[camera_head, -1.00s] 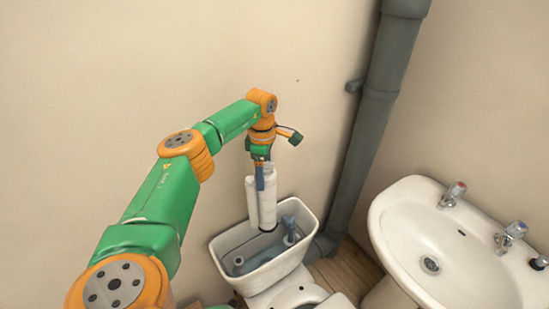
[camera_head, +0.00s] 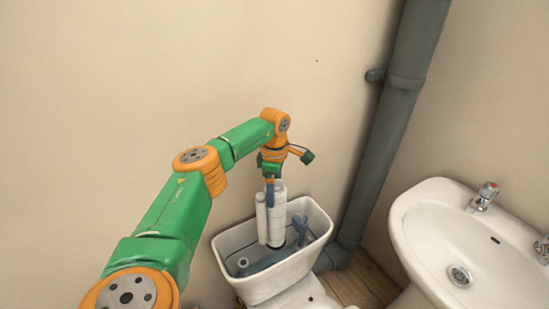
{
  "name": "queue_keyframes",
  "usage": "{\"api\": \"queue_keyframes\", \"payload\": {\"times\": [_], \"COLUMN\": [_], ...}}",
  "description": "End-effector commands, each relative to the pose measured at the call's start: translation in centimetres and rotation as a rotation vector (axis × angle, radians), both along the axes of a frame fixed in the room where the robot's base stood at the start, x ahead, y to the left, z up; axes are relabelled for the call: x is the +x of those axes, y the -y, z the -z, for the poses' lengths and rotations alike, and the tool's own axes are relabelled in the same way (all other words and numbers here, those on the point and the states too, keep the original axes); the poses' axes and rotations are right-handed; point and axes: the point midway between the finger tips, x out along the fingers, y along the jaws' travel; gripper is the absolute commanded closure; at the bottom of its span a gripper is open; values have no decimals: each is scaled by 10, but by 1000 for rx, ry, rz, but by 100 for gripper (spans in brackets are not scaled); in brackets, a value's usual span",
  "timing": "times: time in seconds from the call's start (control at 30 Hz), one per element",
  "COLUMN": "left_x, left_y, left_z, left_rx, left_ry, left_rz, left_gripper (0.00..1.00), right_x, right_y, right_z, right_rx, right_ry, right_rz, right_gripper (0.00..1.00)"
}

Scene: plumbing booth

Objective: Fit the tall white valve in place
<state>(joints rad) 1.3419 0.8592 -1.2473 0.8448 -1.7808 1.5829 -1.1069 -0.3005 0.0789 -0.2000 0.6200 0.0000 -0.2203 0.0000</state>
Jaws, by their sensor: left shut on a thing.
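The tall white valve (camera_head: 263,219) is upright, a white cylinder with a thinner tube beside it. My left gripper (camera_head: 270,188) is shut on its upper part from above. The valve's lower end, with a dark base, is down inside the open toilet cistern (camera_head: 228,243); whether it touches the cistern floor cannot be told. A round hole-like fitting (camera_head: 242,263) shows at the cistern's left end. A blue-grey upright fitting (camera_head: 300,228) stands inside at the right. My right gripper is not in view.
A white washbasin (camera_head: 425,225) with taps stands at the right. A thick grey pipe (camera_head: 390,130) runs down the wall just right of the cistern. The toilet bowl (camera_head: 300,297) is in front. The wall behind is bare.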

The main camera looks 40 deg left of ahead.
Motion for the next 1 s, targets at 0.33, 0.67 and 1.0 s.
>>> {"api": "queue_keyframes", "payload": {"times": [0.33, 0.67, 1.0], "left_x": [0, 0, 0], "left_y": [0, 0, 0], "left_z": [50, 88, 131], "left_rx": [0, 0, -1], "left_ry": [1, 1, 0], "left_rz": [0, 0, 0], "left_gripper": [100, 100, 100], "right_x": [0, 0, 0], "right_y": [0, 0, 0], "right_z": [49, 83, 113], "right_rx": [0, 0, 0], "right_ry": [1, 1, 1], "right_rz": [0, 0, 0], "right_gripper": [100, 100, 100]}}
